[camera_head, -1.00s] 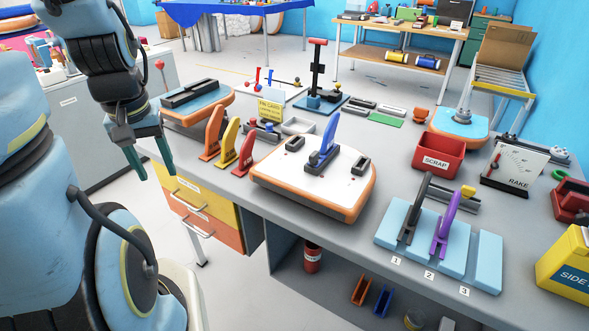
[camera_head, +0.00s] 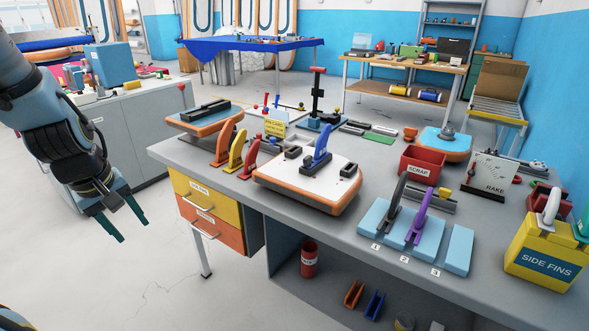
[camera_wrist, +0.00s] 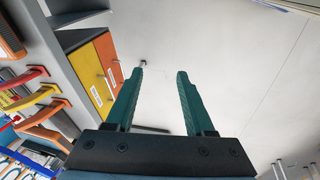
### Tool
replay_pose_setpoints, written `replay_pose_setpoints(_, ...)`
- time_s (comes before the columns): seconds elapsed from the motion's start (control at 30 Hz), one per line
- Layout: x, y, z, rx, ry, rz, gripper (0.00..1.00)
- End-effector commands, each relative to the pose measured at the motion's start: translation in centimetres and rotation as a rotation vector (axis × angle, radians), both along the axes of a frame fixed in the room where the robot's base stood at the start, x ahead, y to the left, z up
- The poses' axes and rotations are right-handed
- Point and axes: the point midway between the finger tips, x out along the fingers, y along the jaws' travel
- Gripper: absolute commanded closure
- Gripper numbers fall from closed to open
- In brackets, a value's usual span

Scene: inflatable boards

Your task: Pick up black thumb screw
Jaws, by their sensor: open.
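I cannot make out the black thumb screw for certain in either view. Small dark pieces (camera_head: 348,169) sit on the white-topped, orange-edged board (camera_head: 310,196) on the bench, around a dark base with a blue fin (camera_head: 321,141), but they are too small to identify. My gripper (camera_head: 134,231) hangs at the left, off the bench's left end and over the floor. In the wrist view its two green fingers (camera_wrist: 160,73) are apart with nothing between them.
The grey bench (camera_head: 330,228) has yellow and orange drawers (camera_head: 213,230) at its left end. Upright orange, yellow and red fins (camera_head: 236,152) stand near that end. A red scrap bin (camera_head: 420,163), a blue fin rack (camera_head: 450,250) and a yellow box (camera_head: 545,257) stand to the right.

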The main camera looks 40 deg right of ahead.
Motion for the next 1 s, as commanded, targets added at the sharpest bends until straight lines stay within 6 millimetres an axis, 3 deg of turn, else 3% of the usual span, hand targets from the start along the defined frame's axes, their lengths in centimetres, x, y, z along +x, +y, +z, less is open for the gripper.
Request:
replay_pose_setpoints(0.27, 0.0, -7.6, -3.8, -0.164, 0.044, 0.138, 0.46)
replay_pose_setpoints(0.37, -0.4, -11.5, -5.1, -0.255, 0.082, 0.216, 0.46)
replay_pose_setpoints(0.57, -2.5, -22.5, -6.9, -0.540, 0.261, 0.489, 0.46)
replay_pose_setpoints(0.7, -4.1, -30.4, -5.2, -0.776, 0.483, 0.768, 0.46)
replay_pose_setpoints(0.8, -4.6, -34.3, -2.8, -0.913, 0.659, 0.964, 0.46)
replay_pose_setpoints(0.9, -4.3, -36.7, -0.4, -1.011, 0.811, 1.127, 0.46)
replay_pose_setpoints(1.0, -3.9, -37.9, 1.3, -1.067, 0.916, 1.238, 0.46)
